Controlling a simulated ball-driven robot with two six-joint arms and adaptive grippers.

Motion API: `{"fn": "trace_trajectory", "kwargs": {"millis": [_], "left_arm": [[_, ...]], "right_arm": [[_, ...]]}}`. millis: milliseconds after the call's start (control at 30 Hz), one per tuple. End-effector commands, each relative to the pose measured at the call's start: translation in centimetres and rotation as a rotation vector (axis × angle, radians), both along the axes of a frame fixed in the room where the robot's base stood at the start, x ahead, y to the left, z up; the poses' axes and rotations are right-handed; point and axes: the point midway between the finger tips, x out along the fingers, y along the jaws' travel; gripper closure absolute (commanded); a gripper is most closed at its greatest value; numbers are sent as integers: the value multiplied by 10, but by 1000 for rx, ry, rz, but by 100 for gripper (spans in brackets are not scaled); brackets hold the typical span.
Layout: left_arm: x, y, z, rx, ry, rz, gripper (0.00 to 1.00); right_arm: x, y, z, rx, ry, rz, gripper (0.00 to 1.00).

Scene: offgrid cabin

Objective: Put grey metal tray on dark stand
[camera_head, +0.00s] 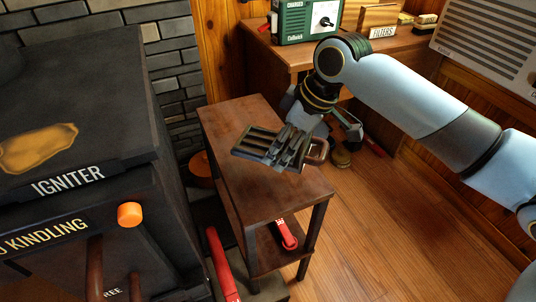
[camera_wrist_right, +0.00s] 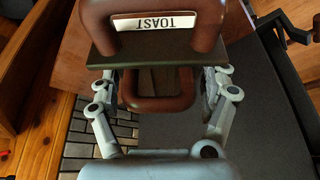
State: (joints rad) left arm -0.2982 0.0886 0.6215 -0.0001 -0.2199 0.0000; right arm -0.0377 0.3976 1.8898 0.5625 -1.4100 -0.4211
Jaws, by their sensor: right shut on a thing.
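The grey metal tray (camera_head: 255,146) has a slatted surface and brown handles; it is over the far half of the brown-topped dark stand (camera_head: 275,205). I cannot tell whether it touches the top. My right gripper (camera_head: 300,140) is shut on the tray, coming from its right side. In the right wrist view, the tray (camera_wrist_right: 155,48) shows as a dark plate with brown handles, one bearing a "TOAST" label, between the fingers of my right gripper (camera_wrist_right: 160,82). The tray's far side is hidden there. My left gripper is not in view.
A dark stove (camera_head: 90,120) with an orange knob (camera_head: 130,214) stands close left of the stand. A red-handled item (camera_head: 286,234) lies on the lower shelf. A bench (camera_head: 290,55) with a green charger box (camera_head: 308,22) is behind.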

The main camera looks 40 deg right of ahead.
Motion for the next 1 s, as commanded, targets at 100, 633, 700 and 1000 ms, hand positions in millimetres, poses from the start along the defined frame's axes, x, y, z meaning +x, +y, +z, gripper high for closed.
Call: {"fn": "trace_trajectory", "kwargs": {"millis": [100,633,700,1000], "left_arm": [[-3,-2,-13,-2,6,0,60],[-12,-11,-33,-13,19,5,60],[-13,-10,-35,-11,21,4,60],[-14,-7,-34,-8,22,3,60]], "right_arm": [[28,-5,-19,3,-2,-1,74],[54,-11,-67,1,3,0,74],[54,-11,-74,1,2,1,74],[54,-11,-74,0,0,1,74]]}}
